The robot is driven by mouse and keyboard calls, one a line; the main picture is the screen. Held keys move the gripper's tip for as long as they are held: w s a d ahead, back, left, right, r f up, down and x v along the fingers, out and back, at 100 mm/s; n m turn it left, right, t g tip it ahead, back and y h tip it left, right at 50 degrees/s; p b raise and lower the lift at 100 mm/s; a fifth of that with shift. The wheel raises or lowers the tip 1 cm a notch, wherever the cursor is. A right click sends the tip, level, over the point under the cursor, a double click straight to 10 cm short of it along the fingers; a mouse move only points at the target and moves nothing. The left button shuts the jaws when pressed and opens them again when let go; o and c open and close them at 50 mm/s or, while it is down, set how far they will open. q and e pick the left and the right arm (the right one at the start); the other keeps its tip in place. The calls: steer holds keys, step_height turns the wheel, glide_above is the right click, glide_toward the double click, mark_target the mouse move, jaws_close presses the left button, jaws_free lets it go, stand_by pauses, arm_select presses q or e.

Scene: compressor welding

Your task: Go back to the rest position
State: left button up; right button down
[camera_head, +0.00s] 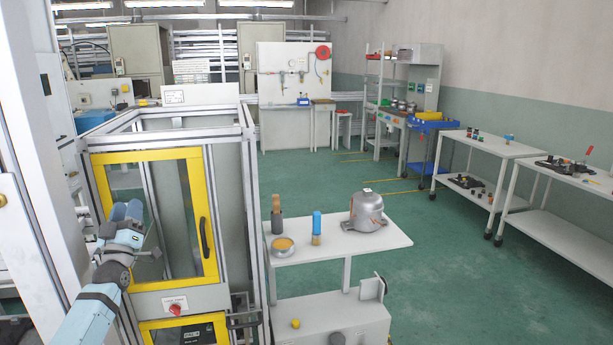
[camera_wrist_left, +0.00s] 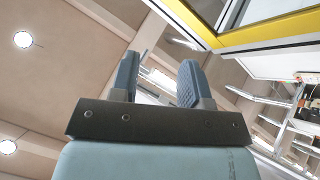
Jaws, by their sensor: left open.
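My left gripper (camera_head: 127,212) is at the left of the head view, in front of the yellow-framed door (camera_head: 197,215) of the welding cabinet. Its arm comes up from the lower left edge. In the left wrist view its two blue-grey fingers (camera_wrist_left: 157,78) are apart with nothing between them. They point up toward the ceiling, and part of the yellow frame (camera_wrist_left: 275,30) shows at the upper right. I cannot tell from the views how far the gripper is from the door. My right gripper is in neither view.
Right of the cabinet, a white table (camera_head: 335,246) bears a grey compressor (camera_head: 367,212), a brass-coloured bowl (camera_head: 283,246) and two upright items. A grey box (camera_head: 330,320) stands below it. White workbenches (camera_head: 500,147) line the right wall. Green floor (camera_head: 440,270) is clear between.

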arm_select(q)
steer(key=w+f+m+g, duration=0.3)
steer(key=f+m+g, duration=0.4)
steer(key=f+g, duration=0.5)
steer(key=s+d+f+h, duration=0.1)
steer(key=s+d+f, duration=0.4)
steer(key=s+f, duration=0.3)
steer(key=s+d+f+m+h, duration=0.1)
steer(key=s+d+f, duration=0.4)
steer(key=s+f, duration=0.2)
steer(key=s+d+f+h, duration=0.1)
steer(key=s+d+f, duration=0.4)
steer(key=s+f, duration=0.3)
steer(key=s+d+f+g+h, duration=0.1)
steer(key=s+d+f, duration=0.15)
steer(key=s, duration=0.55)
steer(key=s+d+f+g, duration=0.1)
steer(key=s+d, duration=0.3)
steer(key=s, duration=0.4)
steer(key=s+d+f+g+h, duration=0.1)
steer(key=s+d, duration=0.2)
steer(key=s, duration=0.5)
step_height(320, 180, up, 13)
steer(key=s+a+p, duration=0.1)
steer(key=p, duration=1.4)
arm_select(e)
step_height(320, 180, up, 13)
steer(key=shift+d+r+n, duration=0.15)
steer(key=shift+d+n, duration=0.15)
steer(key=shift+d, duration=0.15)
